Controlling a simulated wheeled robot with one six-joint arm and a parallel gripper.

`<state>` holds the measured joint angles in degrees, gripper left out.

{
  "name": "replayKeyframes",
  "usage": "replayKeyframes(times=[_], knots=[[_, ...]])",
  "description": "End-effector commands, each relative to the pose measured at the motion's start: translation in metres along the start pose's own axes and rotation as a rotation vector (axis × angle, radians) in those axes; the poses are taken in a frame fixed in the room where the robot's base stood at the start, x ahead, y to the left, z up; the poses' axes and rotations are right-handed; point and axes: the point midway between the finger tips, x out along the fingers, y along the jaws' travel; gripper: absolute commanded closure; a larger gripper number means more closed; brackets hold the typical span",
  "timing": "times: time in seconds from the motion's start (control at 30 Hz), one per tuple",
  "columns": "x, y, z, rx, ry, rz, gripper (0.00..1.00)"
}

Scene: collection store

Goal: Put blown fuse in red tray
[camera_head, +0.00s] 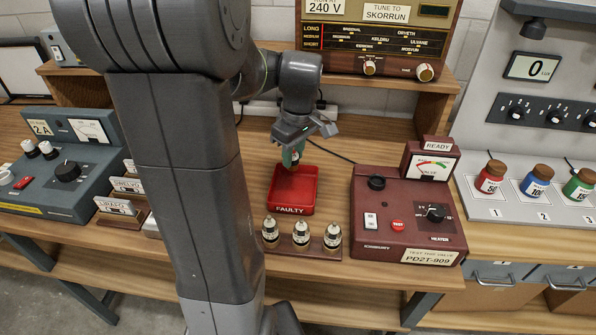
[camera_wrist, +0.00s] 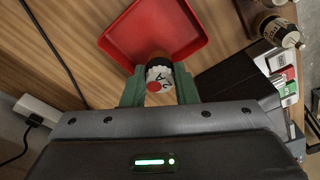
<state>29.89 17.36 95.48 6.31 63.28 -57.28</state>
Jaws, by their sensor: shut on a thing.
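The red tray (camera_head: 293,188), labelled FAULTY, sits on the wooden bench. Its bare inside also shows in the wrist view (camera_wrist: 155,28). My gripper (camera_head: 291,158) is above the tray's back edge, pointing down. In the wrist view its green fingers (camera_wrist: 160,88) are shut on a small round piece, which I take to be the fuse (camera_wrist: 160,74). It has a white end with black marks and a red dot, and a brown part beyond. It overlaps the tray's near rim in that view; I cannot tell its exact height. In the head view the fingers largely hide it.
Several glass valves stand in a wooden rack (camera_head: 318,242) in front of the tray. A maroon valve tester (camera_head: 385,217) is to the right. A radio (camera_head: 381,35) stands on the shelf behind. Small labelled holders (camera_head: 118,207) are at left, partly behind my arm. A black cable (camera_head: 333,151) crosses the bench.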

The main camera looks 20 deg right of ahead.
Motion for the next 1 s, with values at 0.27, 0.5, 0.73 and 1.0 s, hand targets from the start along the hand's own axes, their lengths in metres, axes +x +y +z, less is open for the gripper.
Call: replayKeyframes(times=[0.27,0.5,0.73,1.0], knots=[[0.024,0.011,-0.004,0.000,-0.001,-0.002,0.96],[0.059,0.011,0.000,0.000,0.000,0.001,0.96],[0.088,0.010,0.004,0.000,-0.001,-0.001,0.96],[0.099,0.011,0.005,-0.001,0.003,0.004,0.96]])
